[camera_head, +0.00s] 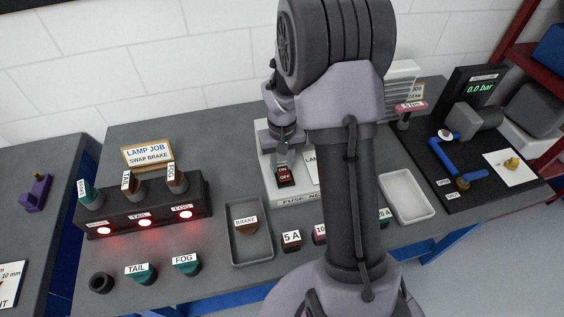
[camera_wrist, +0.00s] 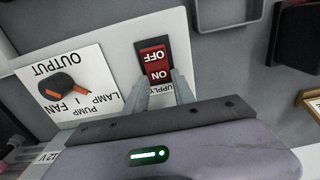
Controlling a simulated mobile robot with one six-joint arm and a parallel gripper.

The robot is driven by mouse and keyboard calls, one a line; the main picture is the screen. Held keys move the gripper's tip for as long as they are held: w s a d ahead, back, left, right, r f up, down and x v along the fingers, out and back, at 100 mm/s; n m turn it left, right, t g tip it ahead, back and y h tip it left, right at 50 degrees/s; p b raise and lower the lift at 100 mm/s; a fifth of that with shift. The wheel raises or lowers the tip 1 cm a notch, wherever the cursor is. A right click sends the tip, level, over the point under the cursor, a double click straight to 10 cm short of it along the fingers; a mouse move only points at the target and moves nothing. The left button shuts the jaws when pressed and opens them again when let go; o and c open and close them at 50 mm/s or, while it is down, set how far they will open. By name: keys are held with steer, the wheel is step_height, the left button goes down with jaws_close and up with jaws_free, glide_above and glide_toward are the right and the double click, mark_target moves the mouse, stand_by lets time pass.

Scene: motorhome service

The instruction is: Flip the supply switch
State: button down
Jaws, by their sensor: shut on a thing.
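The supply switch (camera_head: 284,179) is a red rocker in a black frame, marked ON and OFF, on a pale panel on the bench. In the wrist view the switch (camera_wrist: 155,61) appears upside down, with a SUPPLY label partly hidden by my fingers. My gripper (camera_head: 282,160) reaches down to the ON end of the switch. I cannot tell which side of the rocker is pressed in.
An output selector knob (camera_wrist: 62,87) with an orange pointer sits beside the switch. A lamp box (camera_head: 145,212) with red-lit lamps stands to the left. A grey tray (camera_head: 233,246) holds a part labelled BRAKE. My arm hides part of the panel and bench.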

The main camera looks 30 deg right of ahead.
steer(key=shift+f+t+b, duration=0.25)
steer(key=shift+t+b, duration=0.05)
steer(key=shift+b, duration=0.65)
steer(key=t+b, duration=0.1)
steer(key=b, duration=0.1)
steer(key=shift+s+f+b, duration=0.15)
steer(key=shift+b, duration=0.15)
steer(key=b, duration=0.1)
steer(key=t+b, duration=0.1)
steer(key=b, duration=0.1)
steer(key=shift+s+a+r+h+b, duration=0.1)
steer(key=shift+s+r+h+b, duration=0.2)
steer(key=shift+h, duration=0.1)
steer(key=shift+s+r+t+b, duration=0.15)
steer(key=shift+r+t+b, duration=0.25)
steer(key=shift+t+b, duration=0.3)
steer(key=c, duration=1)
jaws_free()
steer(key=shift+c, duration=0.2)
steer(key=shift+r, duration=0.1)
